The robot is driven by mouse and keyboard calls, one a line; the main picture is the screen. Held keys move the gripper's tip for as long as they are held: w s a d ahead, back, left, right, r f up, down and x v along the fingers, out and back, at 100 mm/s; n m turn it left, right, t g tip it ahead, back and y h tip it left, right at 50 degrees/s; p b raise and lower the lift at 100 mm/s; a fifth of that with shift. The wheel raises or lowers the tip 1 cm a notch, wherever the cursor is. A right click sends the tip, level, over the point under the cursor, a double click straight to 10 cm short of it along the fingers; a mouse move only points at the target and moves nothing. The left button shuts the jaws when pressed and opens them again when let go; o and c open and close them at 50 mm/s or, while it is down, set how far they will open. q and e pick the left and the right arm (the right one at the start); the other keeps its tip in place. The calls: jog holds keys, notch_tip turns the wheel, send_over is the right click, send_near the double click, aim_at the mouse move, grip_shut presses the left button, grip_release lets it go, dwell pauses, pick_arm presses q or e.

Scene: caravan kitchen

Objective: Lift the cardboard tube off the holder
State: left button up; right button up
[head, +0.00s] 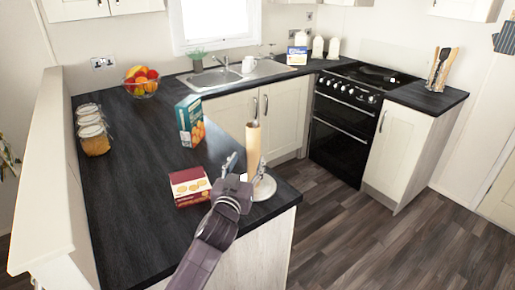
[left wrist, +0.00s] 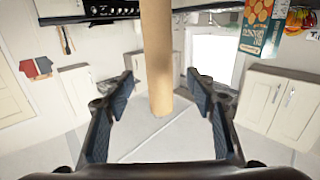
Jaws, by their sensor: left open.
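The tan cardboard tube (head: 253,143) stands upright on the holder, whose round white base (head: 265,190) sits near the counter's front corner. The tip of the holder's metal rod (head: 256,108) shows above the tube. My left gripper (head: 246,163) is open at the tube's lower part, with its fingers spread towards it. In the left wrist view, the tube (left wrist: 157,55) runs down the middle, in the gap between the two open fingers (left wrist: 160,85), and neither finger visibly touches it. My right gripper is in neither view.
A red-and-white box (head: 189,186) stands close left of my left gripper. A teal carton (head: 190,121) stands farther back. Jars (head: 94,133) and a fruit bowl (head: 141,82) are farther left. The dark counter (head: 140,190) is bare between them.

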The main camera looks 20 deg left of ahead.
aim_at(252, 148)
pick_arm(q)
jog(key=w, duration=0.3)
jog(key=shift+r, duration=0.15)
jog(key=shift+r+p, duration=0.45)
jog(key=shift+r, duration=0.1)
jog(key=shift+w+r+p, duration=0.1)
jog(key=shift+w+p, duration=0.2)
jog(key=shift+w, duration=0.35)
jog(key=w, duration=0.2)
jog(key=shift+w+a+f, duration=0.15)
jog(key=shift+w+f, duration=0.1)
jog(key=shift+w, duration=0.05)
jog(key=shift+w+p, duration=0.3)
jog(key=shift+w, duration=0.2)
jog(key=shift+c, duration=0.8)
jog(key=c, duration=0.5)
jog(key=shift+c, duration=0.9)
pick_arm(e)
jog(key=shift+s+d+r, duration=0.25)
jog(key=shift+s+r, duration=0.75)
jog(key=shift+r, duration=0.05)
